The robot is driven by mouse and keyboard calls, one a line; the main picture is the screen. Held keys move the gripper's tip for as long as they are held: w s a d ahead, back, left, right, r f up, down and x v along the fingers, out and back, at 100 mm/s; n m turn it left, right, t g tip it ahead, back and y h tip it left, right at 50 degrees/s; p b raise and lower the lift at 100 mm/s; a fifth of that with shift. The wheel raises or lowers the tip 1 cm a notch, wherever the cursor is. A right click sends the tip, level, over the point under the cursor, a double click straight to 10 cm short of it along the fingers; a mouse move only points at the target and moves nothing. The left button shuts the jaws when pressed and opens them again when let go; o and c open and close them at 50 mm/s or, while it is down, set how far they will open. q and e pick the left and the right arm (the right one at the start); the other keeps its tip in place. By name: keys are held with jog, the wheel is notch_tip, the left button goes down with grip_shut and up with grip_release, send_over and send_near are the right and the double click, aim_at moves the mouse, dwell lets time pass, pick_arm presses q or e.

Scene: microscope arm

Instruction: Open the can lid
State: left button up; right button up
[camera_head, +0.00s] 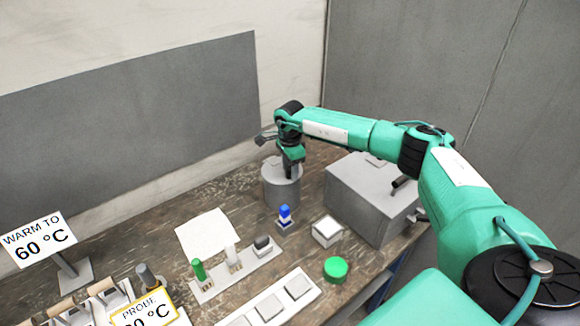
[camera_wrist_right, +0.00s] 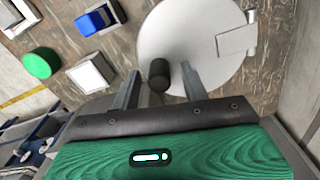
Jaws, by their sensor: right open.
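The grey can (camera_head: 282,188) stands upright at the back of the bench. In the right wrist view its round pale lid (camera_wrist_right: 200,35) lies flat, with a short dark knob (camera_wrist_right: 158,75) near the lid's lower left. My right gripper (camera_head: 290,170) is directly over the can, and its fingers reach down to lid height. In the wrist view the open fingers (camera_wrist_right: 161,72) stand one on each side of the knob, with a gap on both sides. Whether the tips touch the lid cannot be told. The left gripper is not in view.
A large grey box (camera_head: 365,200) stands right of the can. In front are a blue-topped block (camera_head: 285,216), a white square block (camera_head: 327,231), a green round button (camera_head: 336,269) and a rack (camera_head: 236,272). A white sheet (camera_head: 206,233) lies left. A "60 °C" sign (camera_head: 40,240) stands far left.

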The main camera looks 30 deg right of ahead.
jog(key=shift+c, duration=0.3)
grip_shut()
jog(key=shift+r, duration=0.15)
